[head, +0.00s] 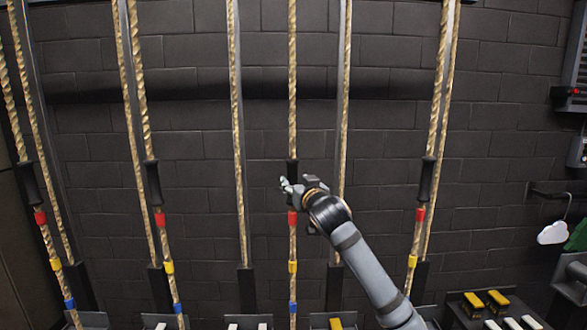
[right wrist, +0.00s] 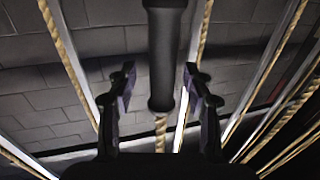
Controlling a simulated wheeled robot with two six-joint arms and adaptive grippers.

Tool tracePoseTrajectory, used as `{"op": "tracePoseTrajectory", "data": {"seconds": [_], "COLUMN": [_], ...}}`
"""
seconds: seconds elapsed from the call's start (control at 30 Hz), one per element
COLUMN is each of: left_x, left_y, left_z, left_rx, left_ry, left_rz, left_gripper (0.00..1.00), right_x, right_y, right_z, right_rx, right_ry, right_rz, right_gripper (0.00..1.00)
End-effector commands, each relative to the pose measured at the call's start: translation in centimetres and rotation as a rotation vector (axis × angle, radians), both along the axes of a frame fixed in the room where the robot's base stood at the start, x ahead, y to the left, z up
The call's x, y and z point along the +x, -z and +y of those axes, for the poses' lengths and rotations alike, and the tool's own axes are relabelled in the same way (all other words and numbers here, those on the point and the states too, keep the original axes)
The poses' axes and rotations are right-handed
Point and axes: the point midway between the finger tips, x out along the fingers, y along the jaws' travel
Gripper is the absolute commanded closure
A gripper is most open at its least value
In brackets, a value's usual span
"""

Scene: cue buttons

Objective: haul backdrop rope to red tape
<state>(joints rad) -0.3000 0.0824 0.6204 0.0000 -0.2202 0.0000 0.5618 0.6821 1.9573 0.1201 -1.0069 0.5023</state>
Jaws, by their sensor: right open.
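Several tan ropes hang down the wall, and I cannot read which is named backdrop. The middle rope (head: 292,90) has a black grip (head: 292,168), with red tape (head: 292,218) below it, then yellow tape (head: 292,267) and blue tape (head: 293,308). My right gripper (head: 289,186) is at the lower part of this grip, just above the red tape. In the right wrist view the black grip (right wrist: 164,60) stands between the two open fingers (right wrist: 160,88), with a gap on each side. My left gripper is not in view.
Similar ropes with black grips and tapes hang at the far left (head: 30,183), left (head: 152,182) and right (head: 427,180). Yellow blocks (head: 498,299) sit in a tray at lower right. A white cloud shape (head: 552,233) hangs from a wall hook.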

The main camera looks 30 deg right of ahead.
Motion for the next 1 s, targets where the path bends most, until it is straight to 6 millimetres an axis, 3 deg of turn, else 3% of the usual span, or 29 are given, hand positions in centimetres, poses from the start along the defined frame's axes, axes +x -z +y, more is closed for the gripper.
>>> {"op": "tracePoseTrajectory", "data": {"seconds": [0.03, 0.2, 0.5, 0.87, 1.0], "left_x": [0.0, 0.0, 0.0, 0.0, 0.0], "left_y": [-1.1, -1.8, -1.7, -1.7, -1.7], "left_z": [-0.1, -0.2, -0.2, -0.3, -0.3], "left_rx": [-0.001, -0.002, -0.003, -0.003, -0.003], "left_ry": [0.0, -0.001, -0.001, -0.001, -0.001], "left_rz": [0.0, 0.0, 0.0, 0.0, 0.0], "left_gripper": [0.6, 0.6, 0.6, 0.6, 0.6], "right_x": [0.8, 2.4, 2.6, 2.6, 2.6], "right_y": [-0.5, -0.1, 0.1, 0.1, 0.1], "right_z": [-0.2, -0.7, -0.8, -0.7, -0.7], "right_rx": [0.004, 0.001, -0.001, -0.001, -0.001], "right_ry": [-0.001, 0.0, 0.0, -0.001, -0.001], "right_rz": [0.001, 0.0, 0.0, 0.0, 0.0], "right_gripper": [0.49, 0.49, 0.5, 0.99, 1.0]}}
